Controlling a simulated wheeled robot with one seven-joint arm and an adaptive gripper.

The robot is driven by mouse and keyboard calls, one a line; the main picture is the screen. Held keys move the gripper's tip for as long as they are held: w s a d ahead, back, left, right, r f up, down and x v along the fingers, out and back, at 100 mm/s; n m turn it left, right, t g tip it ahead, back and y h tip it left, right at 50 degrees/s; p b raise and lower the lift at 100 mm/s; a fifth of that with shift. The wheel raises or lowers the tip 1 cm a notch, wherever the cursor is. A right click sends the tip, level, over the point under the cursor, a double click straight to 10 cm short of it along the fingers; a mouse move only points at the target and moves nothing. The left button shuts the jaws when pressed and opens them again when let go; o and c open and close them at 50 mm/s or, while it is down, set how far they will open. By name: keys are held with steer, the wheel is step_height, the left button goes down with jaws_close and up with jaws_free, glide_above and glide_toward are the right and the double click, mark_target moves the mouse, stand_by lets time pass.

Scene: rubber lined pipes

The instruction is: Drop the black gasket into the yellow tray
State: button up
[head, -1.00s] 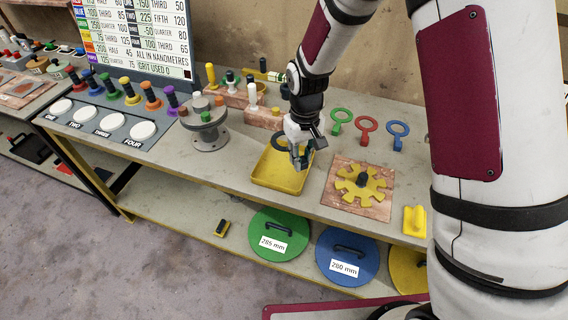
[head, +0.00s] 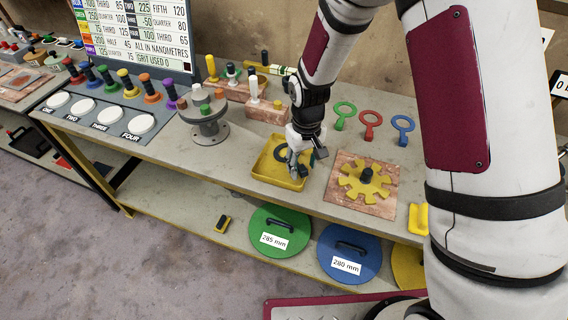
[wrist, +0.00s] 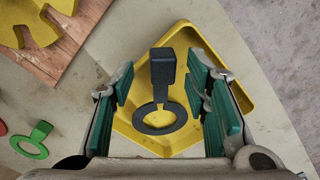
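The black gasket (wrist: 160,118), a flat ring with a block-shaped handle, is inside the outline of the yellow tray (wrist: 178,32) in the wrist view. The gasket's ring also shows within the tray in the head view (head: 281,152), and it appears to lie on the tray floor. My gripper (head: 298,168) is over the tray, pointing down. Its green-padded fingers stand on both sides of the gasket's handle with a gap on each side, so it is open and empty. In the head view the fingers partly hide the gasket's handle.
A wooden board with a yellow gear (head: 365,182) lies right of the tray. Green, red (head: 370,125) and blue ring-shaped pieces lie behind it. A grey flanged stand (head: 207,130) is left of the tray. Wooden blocks with pegs (head: 264,108) stand behind.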

steer(key=shift+r, duration=0.1)
step_height(320, 180, up, 12)
stand_by(0.6)
stand_by(0.4)
steer(key=s+d+r+m+t, duration=0.2)
steer(key=s+d+r, duration=0.4)
steer(key=s+r, duration=0.4)
steer(key=s+d+r+m+t, duration=0.2)
steer(key=s+d+r, duration=0.4)
steer(key=s+r, duration=0.4)
steer(key=shift+s+m+t, duration=0.3)
steer(key=shift+s+t, duration=0.4)
steer(key=shift+s, duration=0.25)
